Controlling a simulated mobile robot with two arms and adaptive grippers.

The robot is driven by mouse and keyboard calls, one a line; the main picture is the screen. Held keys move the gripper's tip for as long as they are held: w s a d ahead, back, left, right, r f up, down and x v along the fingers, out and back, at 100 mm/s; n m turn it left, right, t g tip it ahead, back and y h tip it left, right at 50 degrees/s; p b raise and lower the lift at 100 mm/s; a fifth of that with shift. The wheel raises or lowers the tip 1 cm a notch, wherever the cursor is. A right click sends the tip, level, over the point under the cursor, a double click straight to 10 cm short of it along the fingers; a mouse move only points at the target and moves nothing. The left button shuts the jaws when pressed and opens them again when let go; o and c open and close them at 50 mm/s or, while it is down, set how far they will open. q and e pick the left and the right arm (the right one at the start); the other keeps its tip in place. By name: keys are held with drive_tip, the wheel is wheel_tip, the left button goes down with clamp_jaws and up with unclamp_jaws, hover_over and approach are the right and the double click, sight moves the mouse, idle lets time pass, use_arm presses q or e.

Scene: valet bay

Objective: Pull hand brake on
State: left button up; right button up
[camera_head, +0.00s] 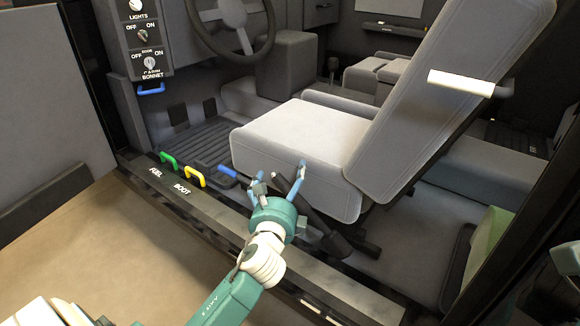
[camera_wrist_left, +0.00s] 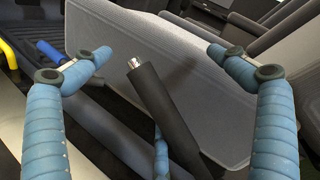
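The hand brake (camera_head: 316,217) is a dark lever beside the base of the light grey driver's seat (camera_head: 306,140). It leans up toward the front of the car. In the left wrist view its dark grip (camera_wrist_left: 163,105) has a silver button at the tip and lies between my fingers. My left gripper (camera_head: 280,177) is open, its blue fingers spread on either side of the grip's upper end. In the wrist view, gaps show between both fingertips and the grip. A third blue finger is partly hidden behind the grip.
The seat cushion side stands close behind the lever. The steering wheel (camera_head: 230,22) and a switch panel (camera_head: 147,40) are farther forward.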

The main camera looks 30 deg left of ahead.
use_arm(q)
drive_tip(key=shift+t, duration=0.7)
drive_tip(key=r, duration=0.2)
drive_tip(key=d+r, duration=0.1)
drive_tip(key=r, duration=0.1)
drive_tip(key=d+r, duration=0.1)
drive_tip(key=r, duration=0.1)
drive_tip(key=shift+r, duration=0.4)
drive_tip(key=shift+g, duration=0.6)
drive_tip(key=f, duration=0.2)
drive_tip(key=a+f, duration=0.1)
drive_tip(key=f, duration=0.2)
drive_tip(key=shift+a+f, duration=0.3)
drive_tip(key=shift+c, duration=0.3)
drive_tip(key=shift+s+r, duration=0.1)
drive_tip(key=shift+r, duration=0.1)
drive_tip(key=shift+c, duration=1.2)
drive_tip(key=shift+s, duration=0.2)
drive_tip(key=shift+c, duration=0.9)
drive_tip(key=shift+f+p+v, duration=0.15)
drive_tip(key=shift+p+v, duration=0.05)
drive_tip(key=shift+v, duration=0.5)
drive_tip(key=shift+f+p+v, duration=0.15)
drive_tip(key=shift+f+v, duration=0.05)
drive_tip(key=shift+v, duration=0.5)
drive_tip(key=v, duration=0.9)
drive_tip(key=shift+s+f, duration=0.25)
drive_tip(key=shift+f, duration=0.2)
drive_tip(key=shift+a, duration=0.1)
